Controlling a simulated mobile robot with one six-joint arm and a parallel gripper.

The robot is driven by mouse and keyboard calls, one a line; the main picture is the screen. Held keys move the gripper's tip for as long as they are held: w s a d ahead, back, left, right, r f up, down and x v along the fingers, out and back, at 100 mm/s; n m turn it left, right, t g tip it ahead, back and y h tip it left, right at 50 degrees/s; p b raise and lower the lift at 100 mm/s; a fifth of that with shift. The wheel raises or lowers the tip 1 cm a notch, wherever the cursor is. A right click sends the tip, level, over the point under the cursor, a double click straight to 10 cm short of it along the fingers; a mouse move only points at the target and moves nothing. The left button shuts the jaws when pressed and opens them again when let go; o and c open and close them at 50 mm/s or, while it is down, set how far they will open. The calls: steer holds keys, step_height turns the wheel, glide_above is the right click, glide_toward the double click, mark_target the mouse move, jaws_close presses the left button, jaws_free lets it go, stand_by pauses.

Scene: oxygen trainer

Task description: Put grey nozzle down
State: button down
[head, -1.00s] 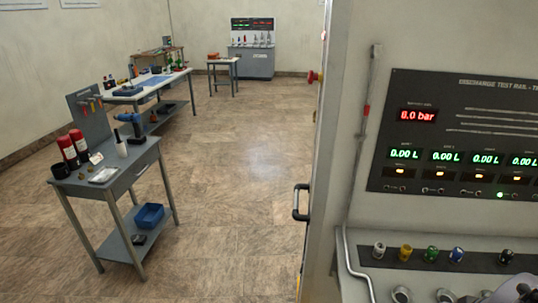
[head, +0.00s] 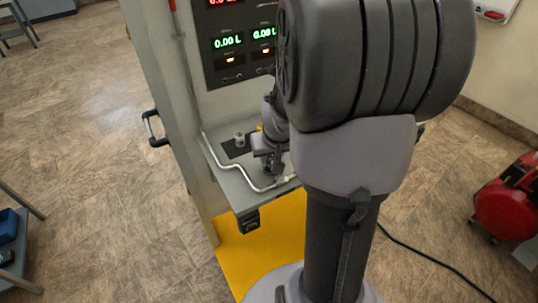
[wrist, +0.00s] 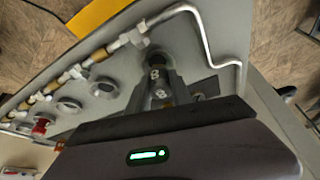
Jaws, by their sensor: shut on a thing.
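My gripper (wrist: 158,80) is shut on the grey nozzle (wrist: 160,60), which is mostly hidden between the fingers in the wrist view. The fingertips are over the bench ledge, at a round fitting close to the bent metal pipe; I cannot tell whether the nozzle touches it. In the head view my gripper (head: 268,160) is low over the ledge (head: 228,178), partly hidden by my arm. A pale nozzle (head: 240,139) stands on the dark strip at the back of the ledge, left of my gripper.
The bent metal pipe (head: 232,163) runs along the ledge. Two more round fittings (wrist: 105,88) and a red knob (wrist: 41,126) show in the wrist view. The test panel (head: 228,42) rises behind the ledge. A red compressor (head: 508,195) is on the floor at right.

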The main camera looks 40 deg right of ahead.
steer(key=shift+f+b, duration=0.4)
steer(key=shift+f, duration=0.05)
steer(key=shift+f, duration=0.1)
steer(key=c, duration=1.1)
jaws_free()
steer(key=shift+c, duration=0.2)
